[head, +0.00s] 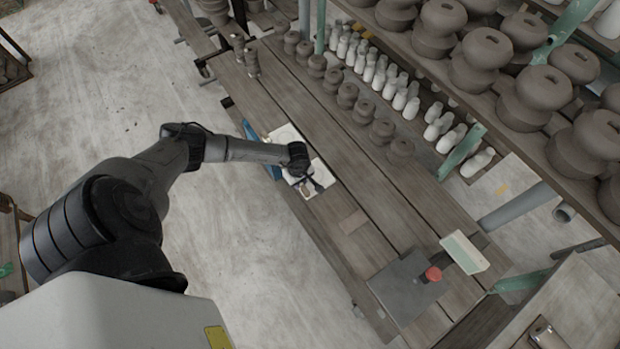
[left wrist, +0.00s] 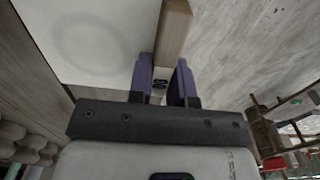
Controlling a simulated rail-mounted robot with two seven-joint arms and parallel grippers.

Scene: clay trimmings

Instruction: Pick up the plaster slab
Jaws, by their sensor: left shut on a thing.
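The plaster slab (head: 322,172) is a pale, flat block on the near edge of the long wooden bench, and my left forearm and wrist cover part of it in the head view. In the left wrist view the slab (left wrist: 92,28) fills the upper left, with a faint round ring on its face and a tan side. My left gripper (head: 308,186) is at the slab. Its two dark fingers (left wrist: 163,82) straddle the slab's side edge, shut on it. I cannot tell whether the slab is clear of the bench. My right gripper is not in view.
Brown clay pots (head: 347,96) and white bottles (head: 370,68) stand in rows along the far side of the bench (head: 400,205). A blue piece (head: 275,172) lies beside the slab. A grey plate (head: 405,288) with a red knob is farther right. Open floor (head: 235,215) lies on the near side.

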